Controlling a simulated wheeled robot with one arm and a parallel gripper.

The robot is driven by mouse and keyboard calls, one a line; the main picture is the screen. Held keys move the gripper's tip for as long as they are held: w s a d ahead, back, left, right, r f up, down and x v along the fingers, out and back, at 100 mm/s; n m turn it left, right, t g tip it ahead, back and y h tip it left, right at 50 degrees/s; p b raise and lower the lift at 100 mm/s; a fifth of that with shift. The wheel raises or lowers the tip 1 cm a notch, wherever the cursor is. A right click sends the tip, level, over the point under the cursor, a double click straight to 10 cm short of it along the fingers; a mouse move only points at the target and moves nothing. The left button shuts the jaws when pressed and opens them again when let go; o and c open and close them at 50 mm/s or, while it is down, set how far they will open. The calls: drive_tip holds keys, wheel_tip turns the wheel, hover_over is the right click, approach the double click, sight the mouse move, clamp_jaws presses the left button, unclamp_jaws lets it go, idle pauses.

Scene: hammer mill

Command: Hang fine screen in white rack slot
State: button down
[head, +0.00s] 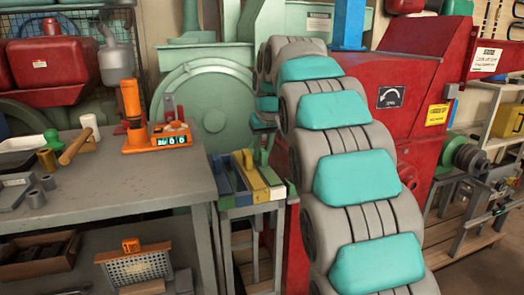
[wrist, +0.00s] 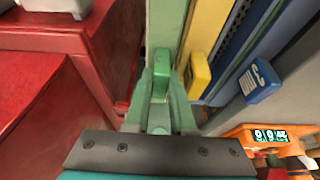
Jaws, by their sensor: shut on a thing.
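A rack (head: 250,195) with blue, yellow, whitish and green sections stands between the workbench and the red machine. In the wrist view my gripper (wrist: 160,100) is shut on a green tab (wrist: 160,72), in front of a pale strip (wrist: 165,25) of the rack. In the head view the fingers show small and green above the rack, partly behind my arm. I cannot tell whether the tab belongs to the fine screen, or how it sits in the slot. A yellow tab (wrist: 199,75) and a blue tab (wrist: 258,82) are to its right.
The grey workbench (head: 110,185) at left holds an orange scale (head: 160,138) and a mallet (head: 75,148). The red machine (wrist: 40,90) is close on the gripper's left in the wrist view.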

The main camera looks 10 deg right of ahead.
drive_tip(key=c, duration=0.7)
unclamp_jaws()
drive_tip(key=shift+f, duration=0.1)
drive_tip(key=v, duration=0.7)
drive_tip(key=shift+s+r, duration=0.2)
drive_tip(key=shift+r, duration=0.15)
